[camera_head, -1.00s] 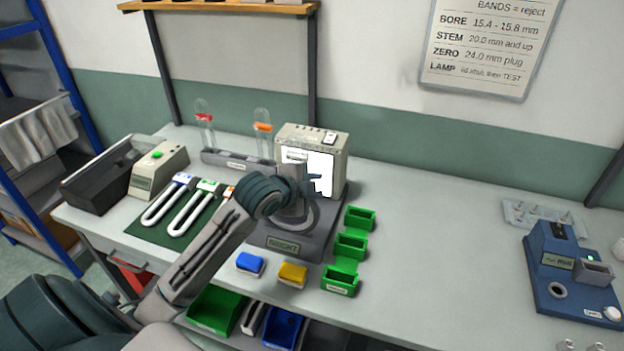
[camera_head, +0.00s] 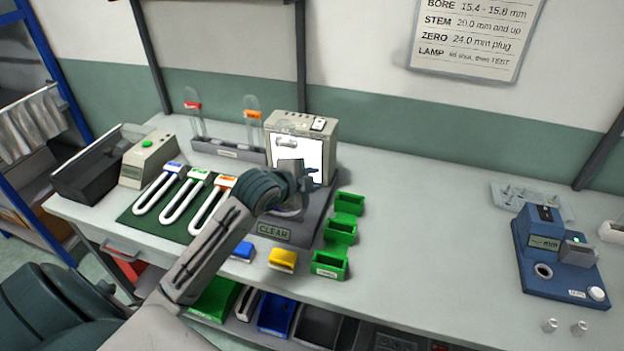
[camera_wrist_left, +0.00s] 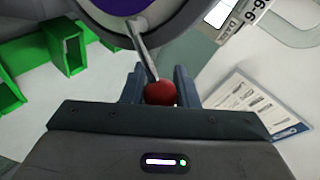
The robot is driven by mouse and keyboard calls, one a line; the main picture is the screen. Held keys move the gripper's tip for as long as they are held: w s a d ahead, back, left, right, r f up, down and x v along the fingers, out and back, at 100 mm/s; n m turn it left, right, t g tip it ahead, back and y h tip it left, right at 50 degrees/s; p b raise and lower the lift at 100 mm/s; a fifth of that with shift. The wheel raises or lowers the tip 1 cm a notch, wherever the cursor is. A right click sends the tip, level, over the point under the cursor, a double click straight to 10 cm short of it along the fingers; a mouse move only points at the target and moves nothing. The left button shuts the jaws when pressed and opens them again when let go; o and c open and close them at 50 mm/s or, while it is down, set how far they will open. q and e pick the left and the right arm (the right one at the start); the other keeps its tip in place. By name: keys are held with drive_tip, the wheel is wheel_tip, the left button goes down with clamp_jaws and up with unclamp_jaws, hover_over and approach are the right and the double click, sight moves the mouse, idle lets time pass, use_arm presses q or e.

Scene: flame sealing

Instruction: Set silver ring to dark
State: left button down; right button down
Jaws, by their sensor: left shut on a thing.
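The silver ring (camera_head: 290,213) lies on the dark base of the lit box, mostly hidden behind my left arm. The base's front label (camera_head: 273,231) reads CLEAR. In the left wrist view a thin metal lever (camera_wrist_left: 145,52) runs from the grey ring (camera_wrist_left: 172,22), which surrounds a dark purple centre, to a red ball knob (camera_wrist_left: 160,93). My left gripper (camera_head: 308,180) is over the base in front of the white lit panel (camera_head: 298,157). In the left wrist view its fingers (camera_wrist_left: 159,88) are shut on the red knob. My right gripper is out of view.
Green bins (camera_head: 340,233) stand right of the base. A yellow block (camera_head: 283,259) and a blue block (camera_head: 243,251) lie in front. A tube rack (camera_head: 228,150) stands behind left. A blue gauge (camera_head: 558,255) is far right; the bench between is clear.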

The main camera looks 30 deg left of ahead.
use_arm(q)
drive_tip(key=c, duration=1.3)
unclamp_jaws()
drive_tip(key=shift+s+a+f, duration=0.1)
drive_tip(key=shift+f, duration=0.4)
drive_tip(key=shift+o, duration=0.8)
drive_tip(key=shift+a+r, duration=0.1)
drive_tip(key=shift+a, duration=0.15)
drive_tip(key=shift+d+r, duration=0.1)
drive_tip(key=shift+r, duration=0.1)
drive_tip(key=shift+s+r, duration=0.2)
drive_tip(key=shift+s, duration=0.25)
drive_tip(key=b+v, duration=0.2)
drive_tip(key=v, duration=0.7)
drive_tip(key=shift+s+r, duration=0.2)
drive_tip(key=shift+s, duration=0.05)
